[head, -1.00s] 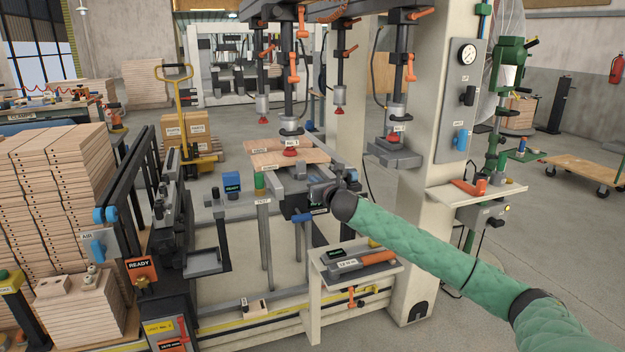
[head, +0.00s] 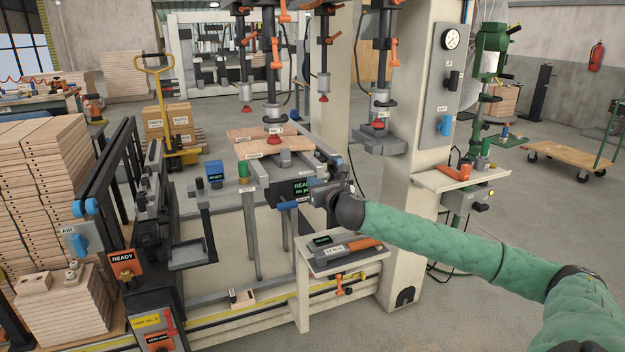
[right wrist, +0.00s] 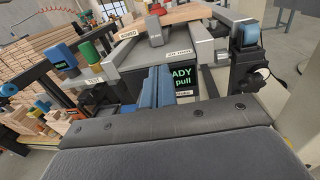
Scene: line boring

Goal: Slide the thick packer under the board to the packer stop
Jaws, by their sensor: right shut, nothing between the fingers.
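The pale wooden board (head: 262,146) lies on the machine bed under the red-tipped clamps; its near edge shows in the right wrist view (right wrist: 190,14). A grey upright block (right wrist: 155,31), apparently part of the thick packer, stands on the grey bed just in front of the board. Its underside and how far it reaches under the board are hidden. I cannot make out the packer stop. My right gripper (right wrist: 157,75) is shut and empty, near the green-lettered display on the front of the bed; in the head view it is by the display's right side (head: 313,187). My left gripper is not in view.
A blue box (head: 215,172) and a green cylinder (head: 243,171) stand left of the bed. A shelf (head: 318,268) with an orange-handled tool is below my right arm. A beige column (head: 408,180) rises to the right. Clamps hang overhead.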

